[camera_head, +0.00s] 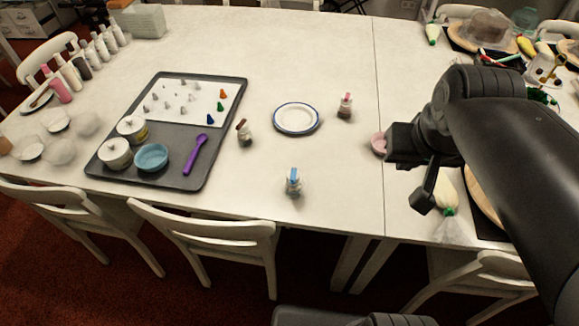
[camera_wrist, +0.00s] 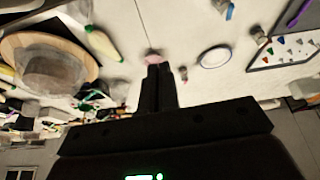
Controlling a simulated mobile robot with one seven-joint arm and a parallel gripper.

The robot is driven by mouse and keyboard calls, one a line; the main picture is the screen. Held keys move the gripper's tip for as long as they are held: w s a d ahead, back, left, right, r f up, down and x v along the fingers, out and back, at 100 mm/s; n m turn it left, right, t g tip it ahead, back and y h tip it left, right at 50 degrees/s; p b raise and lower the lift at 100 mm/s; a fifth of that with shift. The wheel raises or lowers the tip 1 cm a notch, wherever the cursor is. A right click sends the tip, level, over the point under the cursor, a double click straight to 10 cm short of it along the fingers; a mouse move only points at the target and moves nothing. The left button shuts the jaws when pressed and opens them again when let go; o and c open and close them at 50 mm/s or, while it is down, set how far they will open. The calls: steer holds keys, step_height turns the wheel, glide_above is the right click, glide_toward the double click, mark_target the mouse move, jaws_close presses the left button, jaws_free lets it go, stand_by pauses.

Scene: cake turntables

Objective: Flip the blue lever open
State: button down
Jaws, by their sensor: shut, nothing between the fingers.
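A small clear jar with a blue lever (camera_head: 294,174) on top stands upright near the table's front edge, in the middle of the head view. It also shows small at the top of the wrist view, as a blue-topped jar (camera_wrist: 228,13). Whether the lever is up or down is too small to tell. My gripper (camera_head: 388,149) is well to the right of the jar and apart from it, beside a pink round dish (camera_head: 378,140). In the wrist view its fingers (camera_wrist: 158,68) are together and empty, pointing toward the dish.
A white plate (camera_head: 297,131) with a blue rim lies behind the blue-topped jar. Similar jars with a red top (camera_head: 345,106) and a brown top (camera_head: 244,133) stand near it. A dark tray (camera_head: 222,150) is at left. White table is clear between jar and gripper.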

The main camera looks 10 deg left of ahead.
steer(key=w+a+n+g, duration=0.25)
steer(key=w+a, duration=0.35)
steer(key=w, duration=0.3)
steer(key=n+g+h, duration=0.2)
steer(key=n+g, duration=0.1)
steer(key=g, duration=0.3)
glide_above(291, 177)
steer(key=w+a, duration=0.5)
steer(key=w, duration=0.3)
step_height(291, 177, down, 16)
steer(key=shift+s+d+r, duration=0.15)
steer(key=x, duration=0.3)
steer(key=s+d+x, duration=0.1)
steer(key=x, duration=0.3)
steer(key=s+r+x, duration=0.1)
steer(key=x, duration=0.3)
steer(key=shift+d+f, duration=0.1)
steer(key=shift+d, duration=0.15)
steer(key=shift+s+d, duration=0.35)
steer(key=shift+s, duration=0.15)
